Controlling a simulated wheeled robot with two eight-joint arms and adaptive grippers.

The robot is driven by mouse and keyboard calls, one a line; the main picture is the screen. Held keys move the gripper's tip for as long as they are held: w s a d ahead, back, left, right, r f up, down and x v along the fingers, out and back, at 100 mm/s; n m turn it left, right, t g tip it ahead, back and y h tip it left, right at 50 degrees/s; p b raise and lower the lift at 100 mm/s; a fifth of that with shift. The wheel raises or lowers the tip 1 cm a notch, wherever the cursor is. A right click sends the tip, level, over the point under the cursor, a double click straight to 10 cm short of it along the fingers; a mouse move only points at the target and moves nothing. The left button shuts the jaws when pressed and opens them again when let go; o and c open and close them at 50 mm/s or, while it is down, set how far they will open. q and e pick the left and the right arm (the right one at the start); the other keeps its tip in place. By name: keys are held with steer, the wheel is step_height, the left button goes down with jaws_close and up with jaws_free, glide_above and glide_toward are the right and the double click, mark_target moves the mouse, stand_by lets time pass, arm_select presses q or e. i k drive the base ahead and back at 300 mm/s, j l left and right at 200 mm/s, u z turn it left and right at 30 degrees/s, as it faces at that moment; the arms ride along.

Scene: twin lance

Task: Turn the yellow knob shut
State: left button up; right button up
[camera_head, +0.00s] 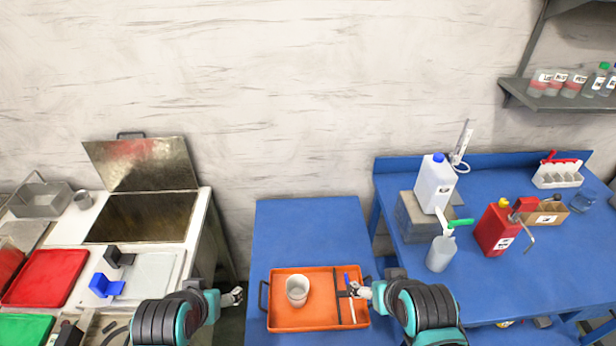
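A small yellow knob or cap (503,202) sits on top of a red canister (495,232) on the right blue table. It is too small to tell whether it is open or shut. My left gripper (238,296) is over the gap left of the middle blue table, far from the knob. My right gripper (359,290) is at the right edge of the orange tray, left of and well apart from the canister. Both grippers are too small to tell open from shut.
The orange tray (288,322) holds a white cup (297,291) and a thin blue-and-white tool (350,303). A white jug (435,184) stands on a grey block (411,217), with a bottle (440,253) in front. A wooden box (545,218) lies right of the canister.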

mark_target(503, 203)
steer(key=k+l+z, duration=0.1)
steer(key=l+z, duration=0.9)
steer(key=l, duration=0.2)
